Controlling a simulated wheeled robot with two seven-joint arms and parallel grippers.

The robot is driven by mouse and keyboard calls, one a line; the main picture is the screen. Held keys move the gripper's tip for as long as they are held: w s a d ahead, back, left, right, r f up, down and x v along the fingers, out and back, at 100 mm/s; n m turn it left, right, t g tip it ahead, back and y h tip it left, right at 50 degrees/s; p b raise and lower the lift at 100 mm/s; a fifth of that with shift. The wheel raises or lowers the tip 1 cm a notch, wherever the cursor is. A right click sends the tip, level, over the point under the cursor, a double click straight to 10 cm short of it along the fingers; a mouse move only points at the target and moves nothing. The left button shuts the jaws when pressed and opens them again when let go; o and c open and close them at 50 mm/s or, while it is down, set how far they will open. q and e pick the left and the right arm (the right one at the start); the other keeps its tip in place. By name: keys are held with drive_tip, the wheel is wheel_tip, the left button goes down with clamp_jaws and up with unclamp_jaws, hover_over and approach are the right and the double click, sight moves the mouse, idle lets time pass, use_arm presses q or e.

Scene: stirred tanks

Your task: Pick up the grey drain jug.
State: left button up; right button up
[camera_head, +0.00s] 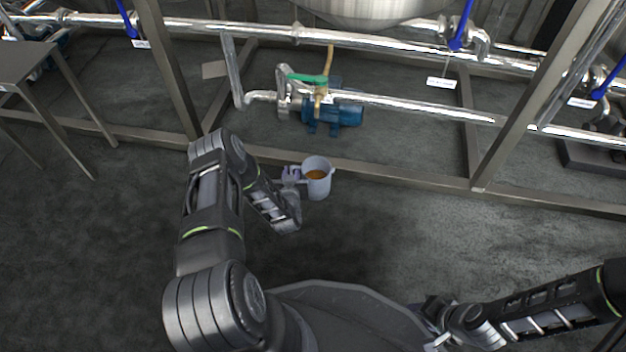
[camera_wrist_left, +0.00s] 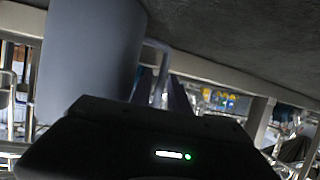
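The grey drain jug (camera_head: 317,178) is upright near the frame's lower beam, with amber liquid inside. Its grey wall fills the upper left of the left wrist view (camera_wrist_left: 90,55), and its handle (camera_wrist_left: 162,62) sticks out to the right there. My left gripper (camera_head: 291,174) is at the jug's left, handle side. In the left wrist view its two fingers (camera_wrist_left: 163,92) stand apart, one on each side of the handle; contact is not clear. The jug's base seems to be on the floor. My right gripper (camera_head: 436,312) is low at the right, far from the jug; its fingers are unclear.
A steel frame beam (camera_head: 400,178) runs just behind the jug. Behind it are a blue pump (camera_head: 335,114), a green-handled valve (camera_head: 308,78) and shiny pipes (camera_head: 420,103). A metal table (camera_head: 30,62) stands at the far left. The floor (camera_head: 400,235) right of the jug is clear.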

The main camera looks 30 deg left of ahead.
use_arm(q)
clamp_jaws()
idle(1.3)
